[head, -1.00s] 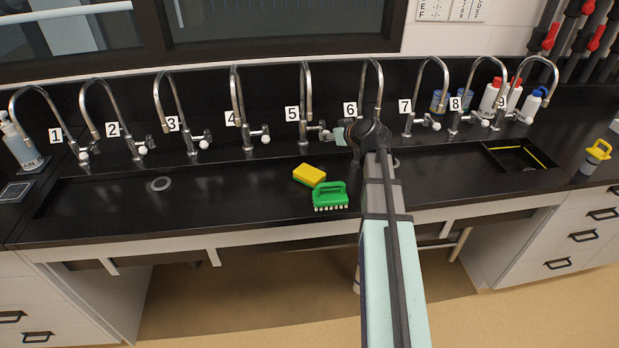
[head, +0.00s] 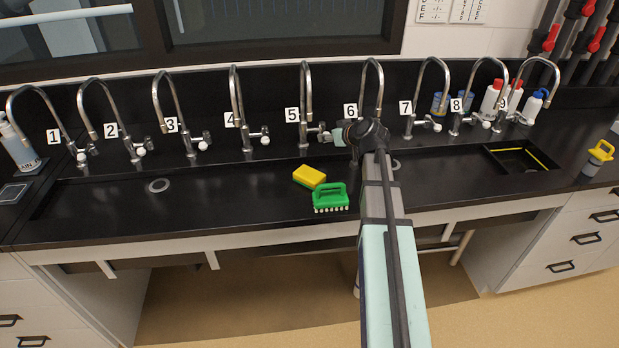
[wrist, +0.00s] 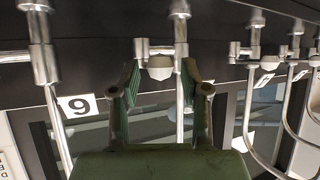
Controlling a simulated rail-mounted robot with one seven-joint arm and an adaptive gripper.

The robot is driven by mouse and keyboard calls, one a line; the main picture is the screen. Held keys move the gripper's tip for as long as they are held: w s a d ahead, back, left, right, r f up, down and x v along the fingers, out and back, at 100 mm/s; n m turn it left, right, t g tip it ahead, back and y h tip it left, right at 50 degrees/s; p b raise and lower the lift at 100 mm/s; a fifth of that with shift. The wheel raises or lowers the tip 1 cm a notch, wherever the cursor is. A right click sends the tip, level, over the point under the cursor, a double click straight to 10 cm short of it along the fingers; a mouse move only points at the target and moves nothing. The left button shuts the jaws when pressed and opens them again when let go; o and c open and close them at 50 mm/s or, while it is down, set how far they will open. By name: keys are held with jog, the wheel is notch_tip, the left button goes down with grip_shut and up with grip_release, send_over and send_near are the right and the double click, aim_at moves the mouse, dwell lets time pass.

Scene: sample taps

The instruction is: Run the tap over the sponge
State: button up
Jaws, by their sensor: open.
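The yellow sponge (head: 309,176) lies in the black sink trough (head: 230,190), below and in front of tap 5 (head: 305,95). A green brush (head: 330,199) lies just in front of it. My gripper (head: 328,136) is at the handle side of tap 5, between taps 5 and 6; my arm hides part of the sink there. In the wrist view, which looks upside down, my gripper (wrist: 160,66) is open. Tap 5's pale round knob (wrist: 160,68) appears between its two green-padded fingers, and I cannot tell whether they touch it. No water shows from the spout.
Several numbered taps stand in a row along the back, with tap 4 (head: 236,100) and tap 6 (head: 372,85) nearest. Bottles (head: 490,100) stand at the back right. The left of the trough is clear around a drain (head: 159,185).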

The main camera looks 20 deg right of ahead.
jog(key=a+v, duration=0.1)
jog(key=v, duration=0.5)
jog(key=shift+d, duration=0.5)
